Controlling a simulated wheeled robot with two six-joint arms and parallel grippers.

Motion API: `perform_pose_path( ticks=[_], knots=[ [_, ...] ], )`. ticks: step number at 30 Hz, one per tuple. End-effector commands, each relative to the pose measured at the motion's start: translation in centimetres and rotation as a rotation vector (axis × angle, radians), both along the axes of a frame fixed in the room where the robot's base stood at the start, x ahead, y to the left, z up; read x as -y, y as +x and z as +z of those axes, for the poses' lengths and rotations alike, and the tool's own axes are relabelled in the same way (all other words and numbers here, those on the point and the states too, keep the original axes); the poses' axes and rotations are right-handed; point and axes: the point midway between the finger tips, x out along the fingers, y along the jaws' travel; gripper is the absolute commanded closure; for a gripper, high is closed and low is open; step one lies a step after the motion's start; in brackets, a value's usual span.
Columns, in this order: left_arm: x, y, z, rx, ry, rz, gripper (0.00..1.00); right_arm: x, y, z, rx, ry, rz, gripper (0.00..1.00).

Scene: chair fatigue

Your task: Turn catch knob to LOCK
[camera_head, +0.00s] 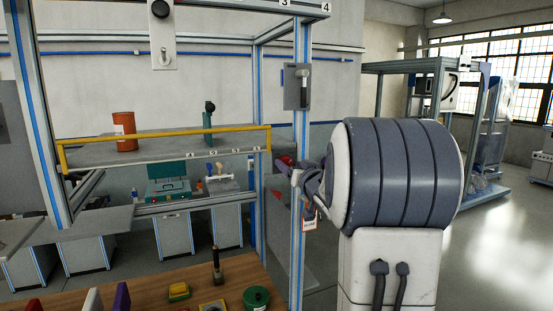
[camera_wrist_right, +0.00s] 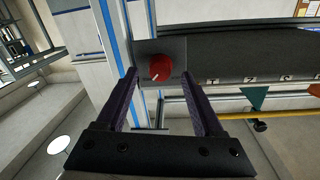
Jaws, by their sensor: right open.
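The catch knob (camera_wrist_right: 160,66) is round and red, on a dark plate (camera_wrist_right: 178,48) fixed to the frame post. A white mark on it points to the lower left in the right wrist view. Any lettering around it is too small to read. In the head view a bit of red (camera_head: 283,160), probably the knob, shows just left of my right gripper (camera_head: 300,174), partly hidden. In the right wrist view my right gripper (camera_wrist_right: 158,76) is open, its dark fingers on either side of the knob; I cannot tell whether they touch it. My left gripper is not in view.
The aluminium post (camera_head: 298,240) stands right by my right gripper. A yellow rail (camera_head: 165,145) fronts a grey shelf with an orange can (camera_head: 124,131). A wooden table (camera_head: 150,285) at the bottom holds a green round piece (camera_head: 257,297) and other small items. Open floor lies at right.

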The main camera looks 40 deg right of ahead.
Motion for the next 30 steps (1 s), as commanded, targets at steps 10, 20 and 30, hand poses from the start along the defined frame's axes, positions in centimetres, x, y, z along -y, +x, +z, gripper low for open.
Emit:
perform_pose_path(
  ticks=[10, 20, 30],
  knots=[
    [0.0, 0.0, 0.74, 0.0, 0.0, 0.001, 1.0, 0.44, 1.51, -0.04, 0.0, 0.0, 0.0, 0.31],
    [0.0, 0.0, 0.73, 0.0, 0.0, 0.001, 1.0, 0.43, 1.47, -0.05, 0.0, 0.0, 0.0, 1.0],
    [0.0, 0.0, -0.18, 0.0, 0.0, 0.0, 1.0, 0.42, 1.46, -0.25, -0.009, -0.042, 0.0, 1.0]
  ],
)
